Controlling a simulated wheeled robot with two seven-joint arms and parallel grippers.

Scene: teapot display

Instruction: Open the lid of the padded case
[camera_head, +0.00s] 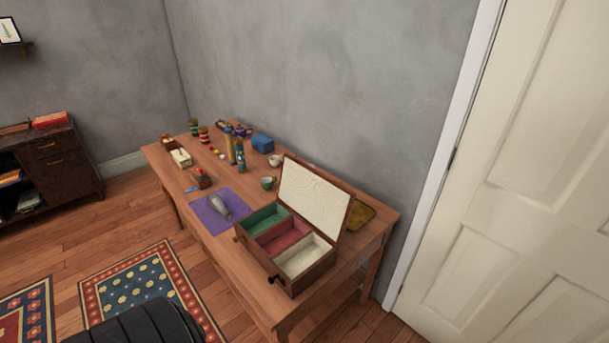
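The padded case (328,270) stands near the right end of the wooden table. Its lid (315,197) is open, raised steeply at the back, and shows a pale padded inner face. Inside are three side-by-side compartments: green (264,219), dark pink (281,237) and cream (302,256). They look empty. Dark handles or latches show on the case's front, at its left and right corners. Neither of my grippers is in view.
The wooden table (240,268) stands against a grey wall. A purple mat (206,222) with a grey object (220,206) lies left of the case. Several small items crowd the table's far end. A yellowish tray (360,215) is behind the lid. A white door (510,190) is at right.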

